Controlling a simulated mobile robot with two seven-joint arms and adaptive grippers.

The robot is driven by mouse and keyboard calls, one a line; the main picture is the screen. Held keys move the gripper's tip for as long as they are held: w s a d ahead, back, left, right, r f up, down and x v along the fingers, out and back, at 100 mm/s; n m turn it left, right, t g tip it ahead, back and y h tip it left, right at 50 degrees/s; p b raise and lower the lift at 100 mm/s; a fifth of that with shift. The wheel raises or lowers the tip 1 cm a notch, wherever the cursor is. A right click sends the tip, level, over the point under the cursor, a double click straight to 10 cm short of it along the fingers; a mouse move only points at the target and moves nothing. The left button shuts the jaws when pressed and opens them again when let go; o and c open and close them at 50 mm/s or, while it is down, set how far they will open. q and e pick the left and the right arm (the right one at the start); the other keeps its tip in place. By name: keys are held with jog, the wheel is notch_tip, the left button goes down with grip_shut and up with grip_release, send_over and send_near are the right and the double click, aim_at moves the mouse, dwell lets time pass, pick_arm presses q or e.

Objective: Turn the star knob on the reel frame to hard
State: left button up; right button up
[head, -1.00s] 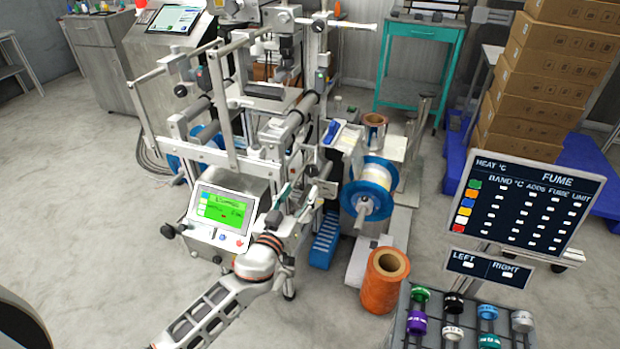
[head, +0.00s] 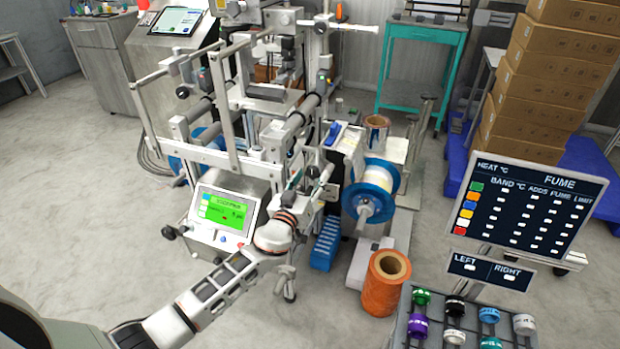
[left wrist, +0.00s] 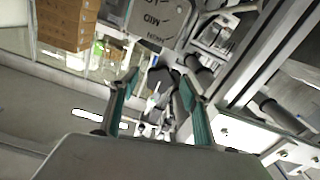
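The reel frame (head: 232,120) is the tall metal machine in the middle of the head view. In the left wrist view, a grey dial plate (left wrist: 158,20) with dark lettering, partly readable as "MID", shows at the top. A dark knob-like part (left wrist: 163,78) sits just below it, seen between and beyond my fingertips; I cannot make out a star shape or its pointer. My left gripper (left wrist: 158,108) has its two teal fingers spread apart, with nothing visibly clamped. In the head view my left gripper (head: 293,190) is beside the machine's green screen, mostly hidden by its wrist. My right gripper is not in view.
A blue-flanged reel (head: 371,190) and an orange roll (head: 387,284) stand right of the gripper. The screen box (head: 222,215) is close on its left. A rack of coloured rings (head: 418,328) is at lower right. Open floor (head: 90,220) lies at left.

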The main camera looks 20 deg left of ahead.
pick_arm(q)
jog(key=c, duration=1)
